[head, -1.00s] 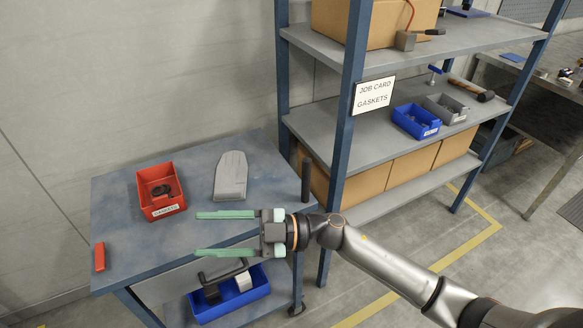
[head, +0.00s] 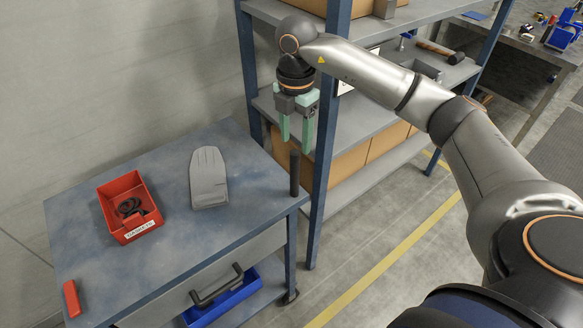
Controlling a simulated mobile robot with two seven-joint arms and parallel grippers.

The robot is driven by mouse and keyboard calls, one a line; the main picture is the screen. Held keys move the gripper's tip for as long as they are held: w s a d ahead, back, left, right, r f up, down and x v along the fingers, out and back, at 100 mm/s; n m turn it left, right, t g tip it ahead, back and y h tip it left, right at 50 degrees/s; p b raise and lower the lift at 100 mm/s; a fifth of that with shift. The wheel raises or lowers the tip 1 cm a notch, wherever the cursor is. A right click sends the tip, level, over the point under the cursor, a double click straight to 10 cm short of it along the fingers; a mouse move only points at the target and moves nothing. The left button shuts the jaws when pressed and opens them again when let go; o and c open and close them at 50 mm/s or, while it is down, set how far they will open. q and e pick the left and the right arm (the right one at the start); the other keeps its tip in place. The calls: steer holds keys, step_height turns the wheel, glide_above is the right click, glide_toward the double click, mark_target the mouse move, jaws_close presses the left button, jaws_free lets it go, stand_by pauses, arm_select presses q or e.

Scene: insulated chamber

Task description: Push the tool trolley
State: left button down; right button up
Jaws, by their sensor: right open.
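The tool trolley (head: 165,258) is a blue-grey wheeled bench at the left of the head view. It has a drawer with a dark handle (head: 217,286) and a dark upright post (head: 294,173) at its right corner. My right gripper (head: 295,145) points down, open and empty, with its green fingers apart. In the picture it is just above the post, and I cannot tell how far it is from it in depth. My left gripper is not in view.
On the trolley top are a red bin (head: 129,207) with dark rings, a grey glove-like item (head: 208,178) and a red block (head: 72,298). A blue bin (head: 222,300) is on the lower shelf. A shelf rack (head: 322,190) stands close at the right. Open floor lies in front.

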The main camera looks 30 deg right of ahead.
mark_target(295, 171)
step_height(295, 171, down, 11)
steer(key=shift+r+p, duration=0.1)
steer(key=shift+p, duration=0.25)
steer(key=shift+c, duration=0.3)
jaws_close()
stand_by(1.0)
